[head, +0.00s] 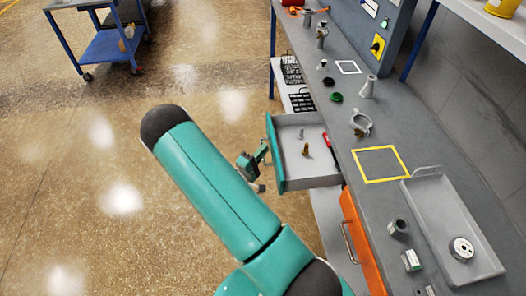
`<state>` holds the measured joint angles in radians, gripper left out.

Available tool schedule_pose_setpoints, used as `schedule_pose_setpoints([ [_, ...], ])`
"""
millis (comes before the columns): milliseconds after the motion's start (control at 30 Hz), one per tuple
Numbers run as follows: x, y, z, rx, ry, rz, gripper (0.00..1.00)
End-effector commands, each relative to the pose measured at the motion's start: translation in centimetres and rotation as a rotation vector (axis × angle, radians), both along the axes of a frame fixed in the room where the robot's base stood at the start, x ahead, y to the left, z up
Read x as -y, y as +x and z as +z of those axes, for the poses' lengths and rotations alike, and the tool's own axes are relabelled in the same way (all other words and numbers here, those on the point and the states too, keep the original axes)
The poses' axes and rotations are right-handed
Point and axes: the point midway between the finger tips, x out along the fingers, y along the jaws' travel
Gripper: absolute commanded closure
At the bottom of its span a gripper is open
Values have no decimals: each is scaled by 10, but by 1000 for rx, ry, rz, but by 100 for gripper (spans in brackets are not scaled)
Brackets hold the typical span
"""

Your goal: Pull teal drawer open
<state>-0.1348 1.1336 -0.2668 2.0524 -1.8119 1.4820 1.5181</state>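The teal drawer (274,153) sticks out from the workbench in the head view, pulled open, with its grey inside showing. A small brass part (306,150), a small grey part (300,133) and a red-handled tool (327,139) are in it. My gripper (262,151) is at the outer side of the teal front, close to it.
An orange drawer (357,240) sits nearer in the same bench (385,135). A grey tray (430,215), a yellow square outline (380,149) and several metal parts are on the top. A blue cart (106,48) stands far left. The floor left of the drawer is clear.

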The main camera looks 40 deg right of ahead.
Motion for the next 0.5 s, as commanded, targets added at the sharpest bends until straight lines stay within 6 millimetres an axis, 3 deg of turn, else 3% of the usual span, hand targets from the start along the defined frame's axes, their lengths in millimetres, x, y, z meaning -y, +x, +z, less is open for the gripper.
schedule_pose_setpoints([
  [33,0,0,0,0,0,0,81],
  [100,0,0,0,0,0,0,70],
  [500,-7,-2,-1,-2,1,2,70],
])
